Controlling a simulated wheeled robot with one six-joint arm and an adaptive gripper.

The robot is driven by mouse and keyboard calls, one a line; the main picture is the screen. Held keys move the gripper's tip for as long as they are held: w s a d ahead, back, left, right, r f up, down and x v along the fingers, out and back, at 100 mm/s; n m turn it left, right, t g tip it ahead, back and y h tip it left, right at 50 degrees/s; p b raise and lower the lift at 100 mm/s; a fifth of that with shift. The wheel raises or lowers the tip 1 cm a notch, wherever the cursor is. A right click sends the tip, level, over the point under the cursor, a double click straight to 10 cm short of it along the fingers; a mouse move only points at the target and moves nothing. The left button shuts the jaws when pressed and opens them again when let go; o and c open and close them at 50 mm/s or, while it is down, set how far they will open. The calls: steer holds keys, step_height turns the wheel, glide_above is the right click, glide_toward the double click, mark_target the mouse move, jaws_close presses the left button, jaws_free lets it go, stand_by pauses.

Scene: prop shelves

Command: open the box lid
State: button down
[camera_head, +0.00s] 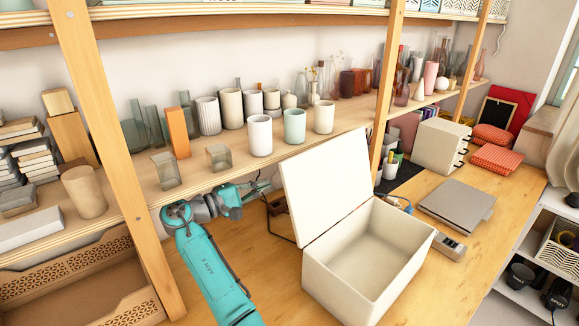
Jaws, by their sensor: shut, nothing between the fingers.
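A large cream-white box (352,285) stands on the wooden table, its inside visible and empty. Its lid (325,185) stands raised, tilted back to the upper left from the box's left rear edge. My gripper (264,187) is just left of the lid, below the shelf board, at the end of my teal arm. It is small in the picture, looks shut and holds nothing visible. I cannot tell whether it touches the lid.
A shelf (230,160) with cups, vases and blocks runs just above my arm. A wooden post (115,150) stands left of my arm. A grey laptop-like case (457,200) and a small device (449,246) lie right of the box. The table's front area is clear.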

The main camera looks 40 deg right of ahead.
mark_target(289, 182)
steer(key=shift+m+g, duration=0.3)
steer(key=shift+g, duration=0.3)
steer(key=shift+s+d+r, duration=0.5)
steer(key=shift+s+d, duration=0.35)
steer(key=shift+d, duration=0.85)
steer(key=shift+s+d+r, duration=0.45)
steer(key=shift+s+d, duration=0.4)
steer(key=shift+d, duration=0.85)
steer(key=shift+s+d+r, duration=0.5)
steer(key=shift+s+d, duration=0.35)
steer(key=shift+d, duration=0.85)
steer(key=shift+s+d+r+m+y, duration=0.1)
steer(key=shift+s+r+m, duration=0.15)
steer(key=shift+s+m, duration=0.3)
steer(key=shift+s+d+r+m+y, duration=0.1)
steer(key=shift+s+r+m, duration=0.25)
steer(key=shift+s, duration=0.45)
steer(key=shift+s+d+r+m+y, duration=0.1)
steer(key=shift+s+r+m, duration=0.1)
steer(key=shift+s+m, duration=0.4)
steer(key=shift+a, duration=0.1)
steer(key=a, duration=0.5)
steer(key=w+a, duration=0.1)
steer(key=a, duration=0.1)
steer(key=shift+a, duration=0.2)
